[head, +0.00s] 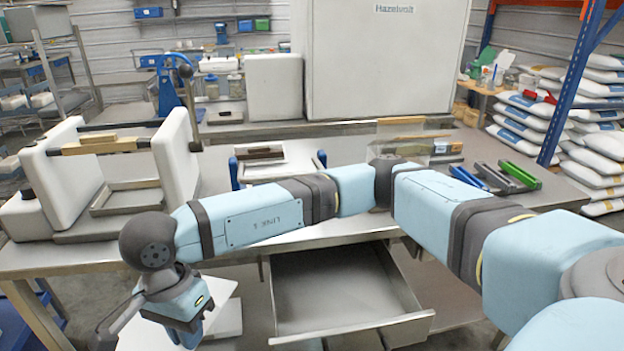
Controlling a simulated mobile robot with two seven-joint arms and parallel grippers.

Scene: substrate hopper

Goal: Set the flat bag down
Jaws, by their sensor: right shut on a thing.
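A white flat thing (222,318), which looks like the flat bag, shows at the lower left below the table's front edge. My right gripper (150,332) is in front of it at the lower left, with its arm reaching across from the right. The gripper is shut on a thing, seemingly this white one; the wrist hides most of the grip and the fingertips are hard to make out. What lies beneath the white thing cannot be seen clearly. My left gripper is not in view.
An open, empty metal drawer (335,285) juts from the table (350,232) near the gripper. White upright blocks (70,185) with a wooden bar stand on the table's left. Green and blue handled tools (520,174) lie right. Stacked bags (600,150) fill the right rack.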

